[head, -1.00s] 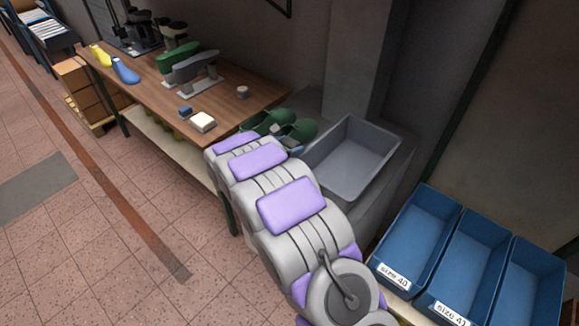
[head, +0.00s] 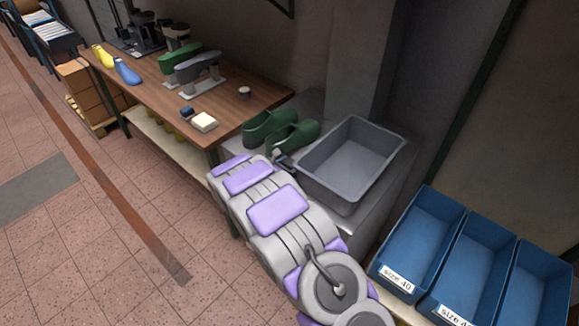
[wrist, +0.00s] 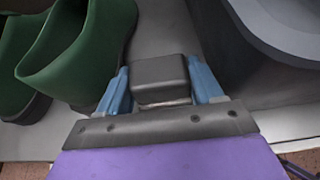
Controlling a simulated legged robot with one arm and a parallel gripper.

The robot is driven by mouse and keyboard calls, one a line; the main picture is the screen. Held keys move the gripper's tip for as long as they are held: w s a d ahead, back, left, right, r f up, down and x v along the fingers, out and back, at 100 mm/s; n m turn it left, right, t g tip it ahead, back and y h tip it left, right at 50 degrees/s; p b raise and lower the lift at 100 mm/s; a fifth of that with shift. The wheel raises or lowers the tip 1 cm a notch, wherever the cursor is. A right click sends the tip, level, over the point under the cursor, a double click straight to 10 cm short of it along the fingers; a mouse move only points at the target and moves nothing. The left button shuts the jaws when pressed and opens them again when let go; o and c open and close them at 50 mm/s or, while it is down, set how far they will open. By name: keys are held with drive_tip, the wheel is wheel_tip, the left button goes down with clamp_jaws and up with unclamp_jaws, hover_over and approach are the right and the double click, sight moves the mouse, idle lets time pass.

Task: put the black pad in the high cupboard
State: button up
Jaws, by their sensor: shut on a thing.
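The black pad (wrist: 160,76) is a small dark block with rounded edges, seen close up in the wrist view. My gripper (wrist: 159,84) is shut on it, with one blue finger on each side. In the head view my gripper (head: 284,160) shows small at the end of my arm, between the green clogs and the grey tub. The pad is hard to make out there. I cannot tell whether the pad touches the grey surface under it. No high cupboard shows in either view.
Green clogs (head: 268,127) stand just left of my gripper, and a grey tub (head: 348,195) is close on its right. Blue bins (head: 418,240) stand at the lower right. A wooden bench (head: 150,88) holds small blocks and shoe lasts. The tiled floor at left is clear.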

drive_tip(key=shift+f, duration=0.15)
drive_tip(key=o, duration=0.8)
drive_tip(key=shift+a, duration=0.15)
drive_tip(key=shift+s+r, duration=0.2)
drive_tip(key=shift+r, duration=0.1)
drive_tip(key=p+v, duration=0.1)
drive_tip(key=v, duration=1)
drive_tip(key=shift+s+a+r+p, duration=0.1)
drive_tip(key=shift+s+a+p, duration=0.05)
drive_tip(key=shift+p, duration=0.2)
